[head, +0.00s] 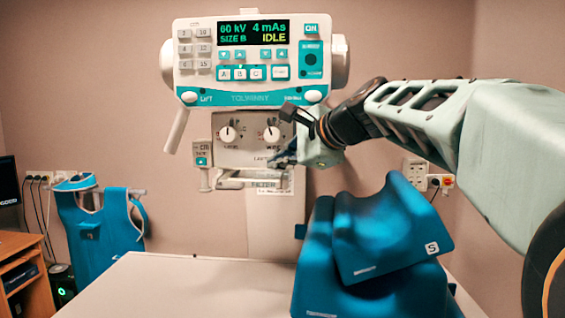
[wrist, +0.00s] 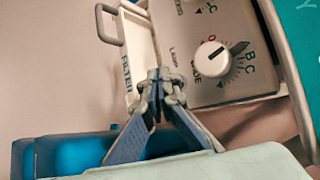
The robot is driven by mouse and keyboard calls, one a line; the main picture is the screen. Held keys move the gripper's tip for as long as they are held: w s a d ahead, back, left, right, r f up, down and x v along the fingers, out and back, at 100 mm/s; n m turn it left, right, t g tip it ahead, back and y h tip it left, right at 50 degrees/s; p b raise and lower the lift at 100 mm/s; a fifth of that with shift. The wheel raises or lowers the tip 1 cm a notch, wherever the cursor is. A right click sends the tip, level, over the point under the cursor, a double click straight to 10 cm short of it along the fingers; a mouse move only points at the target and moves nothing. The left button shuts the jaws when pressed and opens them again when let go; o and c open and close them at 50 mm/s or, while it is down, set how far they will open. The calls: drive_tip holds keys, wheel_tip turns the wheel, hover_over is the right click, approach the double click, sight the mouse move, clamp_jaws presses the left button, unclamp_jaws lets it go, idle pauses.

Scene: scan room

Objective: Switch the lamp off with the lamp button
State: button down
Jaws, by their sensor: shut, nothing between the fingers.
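The grey collimator panel (head: 250,150) hangs below the console and carries two white knobs; one knob (wrist: 212,58) shows in the wrist view, right of my fingers. A partly covered "LAMP" label (wrist: 174,57) is printed on the panel just above my fingertips in the wrist view. The lamp button itself is not visible; my fingers cover that spot. My gripper (head: 275,158) is shut and empty at the lower right of the panel; its fingertips (wrist: 160,76) meet in front of the panel's lower edge. I cannot tell if they touch it. The lamp's light is not clear.
The console (head: 250,60) above reads 60 kV, 4 mAs, SIZE B, IDLE. A filter tray (wrist: 140,45) with a handle sits under the panel. Blue foam supports (head: 385,235) lie on the white table (head: 190,290) below my arm. A blue apron (head: 95,220) hangs at left.

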drive_tip(key=s, duration=0.2)
drive_tip(key=s+b, duration=0.1)
drive_tip(key=s, duration=0.2)
drive_tip(key=shift+a+r+b, duration=0.15)
drive_tip(key=shift+b, duration=0.15)
idle(0.4)
